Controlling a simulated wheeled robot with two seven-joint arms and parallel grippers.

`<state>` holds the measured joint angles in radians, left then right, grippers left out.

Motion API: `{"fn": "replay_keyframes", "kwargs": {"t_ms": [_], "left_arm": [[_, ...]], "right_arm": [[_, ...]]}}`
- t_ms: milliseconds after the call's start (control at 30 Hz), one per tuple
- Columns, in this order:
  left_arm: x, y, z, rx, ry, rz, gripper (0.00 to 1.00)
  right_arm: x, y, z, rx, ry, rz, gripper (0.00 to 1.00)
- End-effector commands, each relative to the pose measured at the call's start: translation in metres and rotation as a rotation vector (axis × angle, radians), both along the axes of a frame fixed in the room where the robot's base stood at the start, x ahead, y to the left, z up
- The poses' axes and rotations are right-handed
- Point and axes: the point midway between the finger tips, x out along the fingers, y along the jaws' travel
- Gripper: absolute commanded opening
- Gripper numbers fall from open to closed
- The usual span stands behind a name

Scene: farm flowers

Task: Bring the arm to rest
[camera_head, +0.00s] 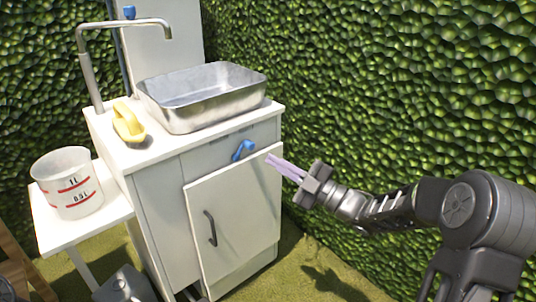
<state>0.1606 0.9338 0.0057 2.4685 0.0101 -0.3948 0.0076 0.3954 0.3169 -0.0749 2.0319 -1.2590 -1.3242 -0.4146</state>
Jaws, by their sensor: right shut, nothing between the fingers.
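My right arm comes in from the right side of the head view. Its gripper (287,169), with pale purple fingers, is shut and empty. I cannot tell whether the fingertips touch the door. The door has a dark curved handle and appears to stand slightly ajar. My left gripper does not show.
A metal basin (203,97) and a yellow brush-like object (128,122) sit on the white counter, under a metal faucet (88,70). A white bucket (68,183) stands on a small side table (85,226). A green hedge (400,80) closes the back and right.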

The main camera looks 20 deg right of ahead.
Motion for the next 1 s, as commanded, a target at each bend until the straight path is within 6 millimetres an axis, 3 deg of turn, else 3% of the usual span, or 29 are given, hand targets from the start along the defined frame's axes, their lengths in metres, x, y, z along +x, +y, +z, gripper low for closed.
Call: {"fn": "replay_keyframes", "kwargs": {"t_ms": [500,667,767,867,1000], "left_arm": [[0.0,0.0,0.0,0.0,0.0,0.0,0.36],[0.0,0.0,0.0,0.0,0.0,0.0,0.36],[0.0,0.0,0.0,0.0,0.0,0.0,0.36],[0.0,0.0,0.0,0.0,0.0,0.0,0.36],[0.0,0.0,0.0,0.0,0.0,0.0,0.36]], "right_arm": [[0.001,-0.001,-0.002,0.008,0.014,0.0,0.0],[0.019,-0.022,-0.022,0.081,0.151,-0.106,0.0],[0.031,-0.041,-0.065,0.209,0.338,-0.233,0.0],[0.032,-0.045,-0.134,0.363,0.58,-0.353,0.0],[0.003,-0.025,-0.243,0.555,0.946,-0.5,0.0]]}}
